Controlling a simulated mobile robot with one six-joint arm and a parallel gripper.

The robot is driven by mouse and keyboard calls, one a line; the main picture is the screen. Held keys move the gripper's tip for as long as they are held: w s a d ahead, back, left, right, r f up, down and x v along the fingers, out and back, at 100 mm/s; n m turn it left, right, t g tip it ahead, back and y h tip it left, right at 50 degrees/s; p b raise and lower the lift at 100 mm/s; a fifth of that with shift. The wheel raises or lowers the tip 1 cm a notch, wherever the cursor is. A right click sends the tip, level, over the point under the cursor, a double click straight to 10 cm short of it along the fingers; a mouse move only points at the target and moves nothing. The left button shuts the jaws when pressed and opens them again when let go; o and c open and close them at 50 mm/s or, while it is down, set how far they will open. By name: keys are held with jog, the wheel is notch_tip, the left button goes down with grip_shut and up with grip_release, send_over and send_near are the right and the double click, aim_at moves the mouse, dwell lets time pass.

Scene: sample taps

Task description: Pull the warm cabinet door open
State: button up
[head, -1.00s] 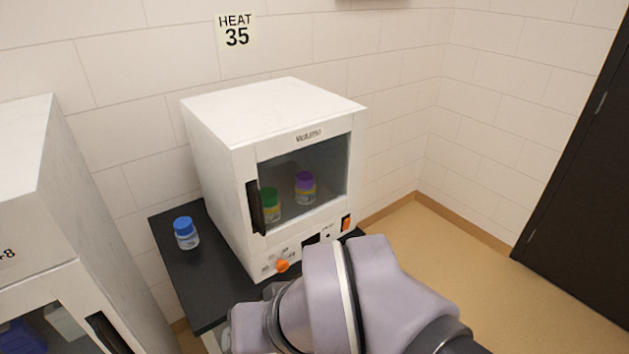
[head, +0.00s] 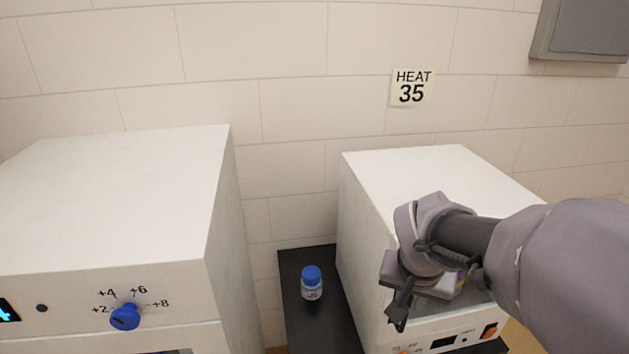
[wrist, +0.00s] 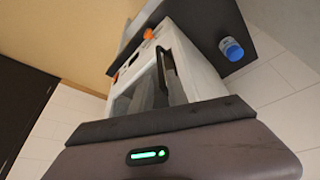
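The warm cabinet (head: 372,205) is a white box under the HEAT 35 sign. In the head view my arm hides most of its front. In the wrist view the cabinet (wrist: 198,72) appears tilted, with a dark glass door (wrist: 147,92) and a long black handle (wrist: 165,68). The door looks closed there, but its edge is partly hidden. My gripper (head: 400,308) hangs in front of the cabinet, near the handle side. Contact with the handle does not show, and I cannot tell how far apart its fingers are.
A blue-capped bottle (head: 312,284) stands on the black bench (head: 299,335) left of the cabinet. Another white cabinet (head: 110,200) with a blue knob (head: 125,317) stands further left. Orange knobs (head: 489,330) sit on the warm cabinet's lower front. A grey wall box (head: 590,30) hangs at upper right.

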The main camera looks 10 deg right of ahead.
jog(key=b, duration=0.3)
send_over(401, 329)
jog(key=f, duration=0.8)
jog(key=shift+w+d+f, duration=0.2)
jog(key=shift+f, duration=0.1)
grip_shut()
dwell(0.5)
